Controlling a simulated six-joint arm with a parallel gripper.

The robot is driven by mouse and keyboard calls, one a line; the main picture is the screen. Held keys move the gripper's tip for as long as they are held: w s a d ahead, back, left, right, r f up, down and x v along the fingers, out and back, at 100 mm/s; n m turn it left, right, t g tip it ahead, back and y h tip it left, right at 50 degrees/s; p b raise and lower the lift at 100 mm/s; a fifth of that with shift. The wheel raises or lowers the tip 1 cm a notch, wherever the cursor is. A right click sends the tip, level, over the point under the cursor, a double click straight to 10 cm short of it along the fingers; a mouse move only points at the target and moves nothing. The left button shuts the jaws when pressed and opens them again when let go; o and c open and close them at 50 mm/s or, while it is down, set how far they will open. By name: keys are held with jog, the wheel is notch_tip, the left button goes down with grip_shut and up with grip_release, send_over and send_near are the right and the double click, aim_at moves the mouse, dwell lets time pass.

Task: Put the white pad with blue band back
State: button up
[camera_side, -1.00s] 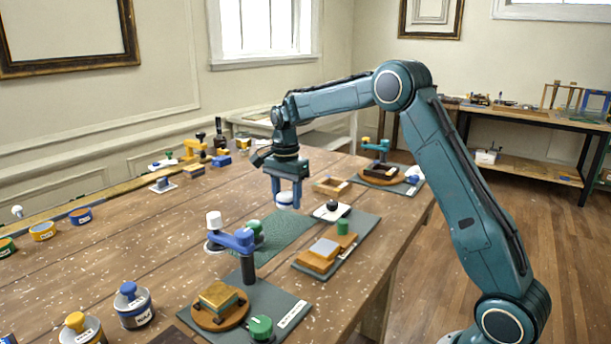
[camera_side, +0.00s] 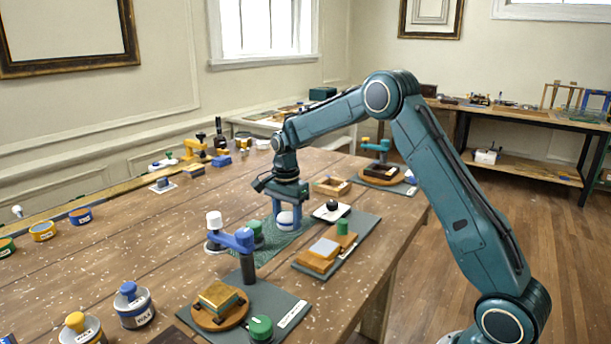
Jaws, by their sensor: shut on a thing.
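My gripper (camera_side: 286,212) points straight down over the far part of the dark green mat (camera_side: 290,240). It is shut on the white pad with blue band (camera_side: 285,219), which shows between the fingers low over the mat. I cannot tell whether the pad touches the mat. A green-topped piece (camera_side: 256,232) stands just left of the pad, partly behind the blue arm of a stand.
The blue-armed stand (camera_side: 236,240) with a white knob rises left of my gripper. A black-knobbed white pad (camera_side: 331,211) lies close on the right. A grey board (camera_side: 338,262) holds tan blocks and a green knob. Labelled pots (camera_side: 134,310) stand front left.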

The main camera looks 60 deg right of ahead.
aim_at(287, 215)
jog(key=shift+f, duration=0.15)
jog(key=o, duration=0.9)
jog(key=shift+o, duration=0.2)
notch_tip(287, 215, up, 12)
jog(key=shift+r, duration=0.2)
dwell(0.5)
